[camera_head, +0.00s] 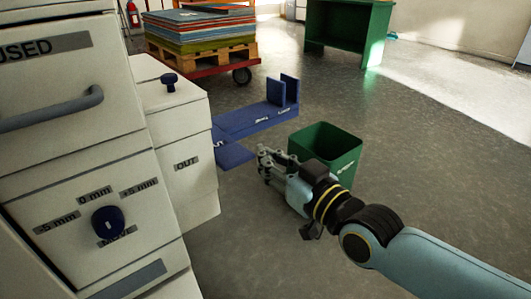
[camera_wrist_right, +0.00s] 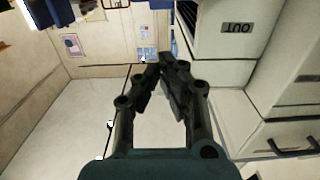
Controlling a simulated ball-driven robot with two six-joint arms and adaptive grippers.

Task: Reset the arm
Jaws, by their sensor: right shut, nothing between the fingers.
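My right arm comes in from the lower right in the head view. Its gripper (camera_head: 265,160) hangs in the air in front of the green bin and points left, toward the white cabinet. In the wrist view the two dark fingers of the right gripper (camera_wrist_right: 160,72) come together at their tips with nothing held between them. My left gripper is not in the head view.
A white cabinet (camera_head: 170,240) with a blue knob (camera_head: 108,222) fills the left side. A smaller unit marked OUT (camera_head: 180,130) adjoins it. A green bin (camera_head: 342,145) and blue fixture (camera_head: 250,117) stand beyond. A loaded pallet cart (camera_head: 207,62) and green table (camera_head: 335,15) are farther back. Open floor lies right.

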